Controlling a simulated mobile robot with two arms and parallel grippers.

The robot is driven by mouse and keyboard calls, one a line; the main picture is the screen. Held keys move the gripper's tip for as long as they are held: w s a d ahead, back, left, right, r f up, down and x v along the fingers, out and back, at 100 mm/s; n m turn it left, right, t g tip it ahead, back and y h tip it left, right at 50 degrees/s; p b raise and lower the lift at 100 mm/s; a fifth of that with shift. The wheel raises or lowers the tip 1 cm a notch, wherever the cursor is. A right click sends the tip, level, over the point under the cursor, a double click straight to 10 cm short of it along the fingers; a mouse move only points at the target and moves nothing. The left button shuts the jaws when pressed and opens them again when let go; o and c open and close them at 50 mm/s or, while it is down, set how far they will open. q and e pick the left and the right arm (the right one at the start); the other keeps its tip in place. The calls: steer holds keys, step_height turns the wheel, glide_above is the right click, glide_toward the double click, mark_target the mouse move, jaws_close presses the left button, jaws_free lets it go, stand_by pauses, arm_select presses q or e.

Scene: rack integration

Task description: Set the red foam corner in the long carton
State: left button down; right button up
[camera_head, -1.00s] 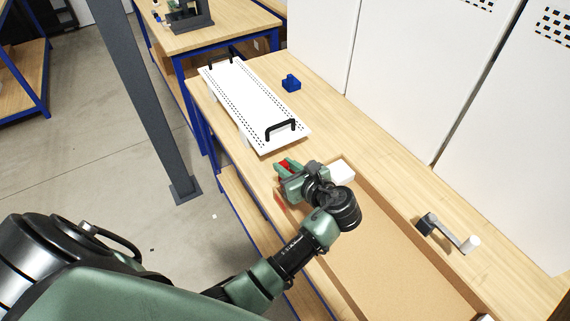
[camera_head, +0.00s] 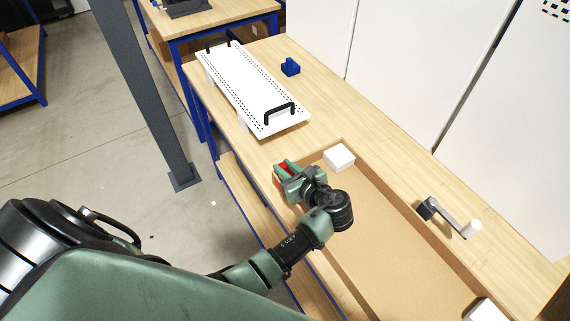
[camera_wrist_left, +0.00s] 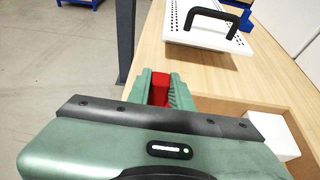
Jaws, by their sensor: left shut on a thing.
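My left gripper (camera_head: 283,170) is shut on the red foam corner (camera_head: 284,166), a small red block that shows between the green fingers in the left wrist view (camera_wrist_left: 160,88). The gripper is at the far left corner of the long carton (camera_head: 384,246), an open brown box on the bench. Whether the foam is above the carton's wall or just outside it, I cannot tell. A white foam corner (camera_head: 339,157) sits in the carton's far right corner. Another white piece (camera_head: 486,311) is at its near right corner. My right gripper is not in view.
A white perforated panel with black handles (camera_head: 252,88) lies on the bench beyond the carton. A blue block (camera_head: 290,66) is to its right. A grey and white crank-like part (camera_head: 450,217) lies right of the carton. White panels stand behind.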

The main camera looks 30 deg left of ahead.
arm_select(q)
steer(key=shift+f, duration=0.45)
stand_by(0.4)
steer(key=c, duration=1.2)
jaws_free()
steer(key=shift+s+d+r+p, duration=0.2)
steer(key=shift+d+r+p, duration=0.1)
steer(key=shift+d+p, duration=0.1)
steer(key=p+v, duration=0.1)
steer(key=v, duration=0.5)
steer(key=shift+s+d+r+p, duration=0.1)
steer(key=shift+s+d+p, duration=0.1)
steer(key=shift+d+p, duration=0.2)
steer(key=shift+a, duration=0.1)
